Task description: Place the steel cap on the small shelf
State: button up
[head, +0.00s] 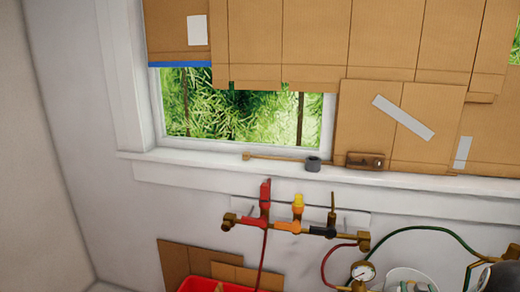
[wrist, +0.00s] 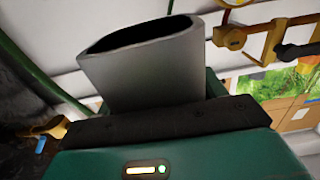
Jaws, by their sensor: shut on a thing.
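In the wrist view, the steel cap (wrist: 150,72) is a smooth grey hollow cylinder with a wide dark opening facing up. It is tilted slightly. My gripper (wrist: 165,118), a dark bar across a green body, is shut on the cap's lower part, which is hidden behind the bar. The head view does not clearly show the cap or my gripper. No separate small shelf can be made out for sure; a white window sill (head: 225,160) runs below the window.
On the sill lie a wooden stick, a grey roll (head: 313,164) and a brown wooden block (head: 365,161). Below it are pipes with a red valve (head: 265,197), an orange valve (head: 297,208) and hoses. A gauge (head: 363,271) and a red bin (head: 205,285) are lower. The sill's left end is clear.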

jog(key=a+f+n+y, duration=0.1)
jog(key=a+f+y, duration=0.1)
jog(key=a, duration=1.6)
jog(key=a+f+n+y, duration=0.2)
jog(key=a+f, duration=0.3)
jog(key=a, duration=1.4)
jog(key=shift+w+t+y, duration=0.2)
jog(key=shift+t+y, duration=0.1)
jog(key=shift+y, duration=0.2)
